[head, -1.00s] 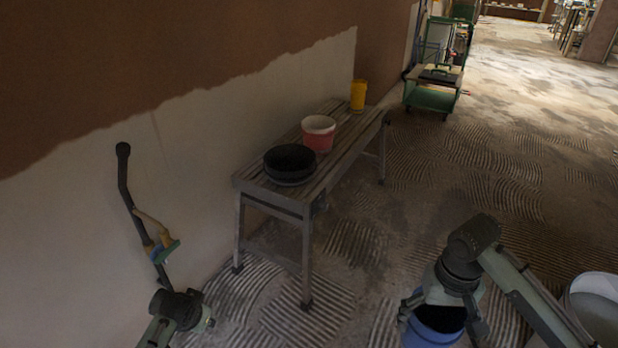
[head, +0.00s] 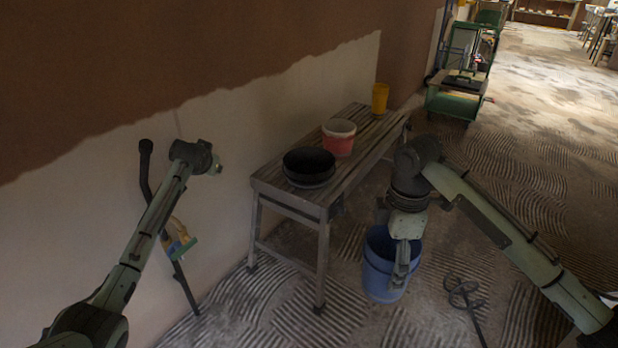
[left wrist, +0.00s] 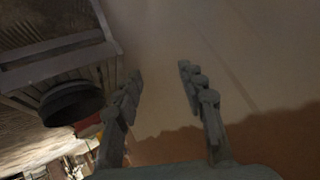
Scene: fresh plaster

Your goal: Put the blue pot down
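The blue pot (head: 378,277), a deep bucket, is upright beside the right front of the bench. My right gripper (head: 402,270) reaches down over its right side and is shut on its rim. The fingertips are partly hard to make out against the pot. I cannot tell whether the pot's base touches the floor. My left gripper (head: 216,170) is up in front of the wall at the left. In the left wrist view my left gripper (left wrist: 162,82) has its fingers apart with nothing between them.
A slatted bench (head: 290,196) stands along the wall, holding a black basin (head: 309,168), a red bucket (head: 339,140) and a yellow container (head: 380,98). A long-handled tool (head: 167,225) leans on the wall. A mixing paddle (head: 462,292) is right of the pot. A green cart (head: 455,103) stands behind.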

